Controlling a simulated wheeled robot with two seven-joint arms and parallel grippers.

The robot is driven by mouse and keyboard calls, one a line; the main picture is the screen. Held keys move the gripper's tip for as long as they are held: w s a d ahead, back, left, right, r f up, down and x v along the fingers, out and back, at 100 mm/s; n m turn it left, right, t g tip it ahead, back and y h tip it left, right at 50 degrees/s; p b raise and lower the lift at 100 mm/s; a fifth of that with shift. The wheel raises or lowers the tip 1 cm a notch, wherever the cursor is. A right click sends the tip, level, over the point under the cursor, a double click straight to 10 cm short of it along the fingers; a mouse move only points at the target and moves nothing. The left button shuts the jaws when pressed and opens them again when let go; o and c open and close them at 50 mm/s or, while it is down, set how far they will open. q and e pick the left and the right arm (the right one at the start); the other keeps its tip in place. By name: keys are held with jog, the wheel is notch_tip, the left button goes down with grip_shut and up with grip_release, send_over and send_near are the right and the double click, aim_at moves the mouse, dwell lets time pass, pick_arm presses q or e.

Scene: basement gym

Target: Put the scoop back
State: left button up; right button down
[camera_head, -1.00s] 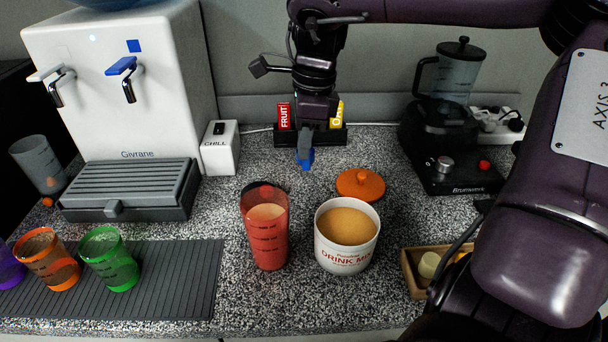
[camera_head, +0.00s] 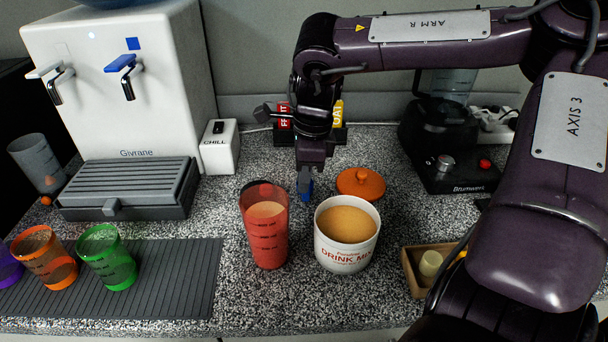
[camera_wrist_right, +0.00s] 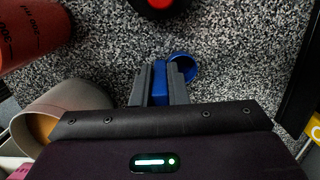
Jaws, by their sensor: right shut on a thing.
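The blue scoop (camera_wrist_right: 183,66) is held between the fingers of my right gripper (camera_wrist_right: 161,84), its round cup sticking out beyond them in the right wrist view. In the head view my right gripper (camera_head: 305,178) points down behind the tubs, with a bit of the blue scoop (camera_head: 306,191) at its tips. The white drink mix tub (camera_head: 343,255) stands open just in front and to the right, filled with tan powder. It also shows at the left of the right wrist view (camera_wrist_right: 70,103). The orange knobbed lid (camera_head: 361,184) lies behind the tub. My left gripper is out of view.
A red cup (camera_head: 266,240) with pale contents stands left of the tub. A small wooden tray (camera_head: 412,272) is to the right, the blender (camera_head: 440,170) behind it. A water dispenser (camera_head: 130,100) and colored cups on a grey mat (camera_head: 185,280) stand left.

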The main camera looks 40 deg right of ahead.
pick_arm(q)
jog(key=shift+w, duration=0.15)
pick_arm(e)
jog(key=c, duration=1.4)
grip_release()
jog(key=shift+f, duration=0.15)
jog(key=shift+c, duration=0.2)
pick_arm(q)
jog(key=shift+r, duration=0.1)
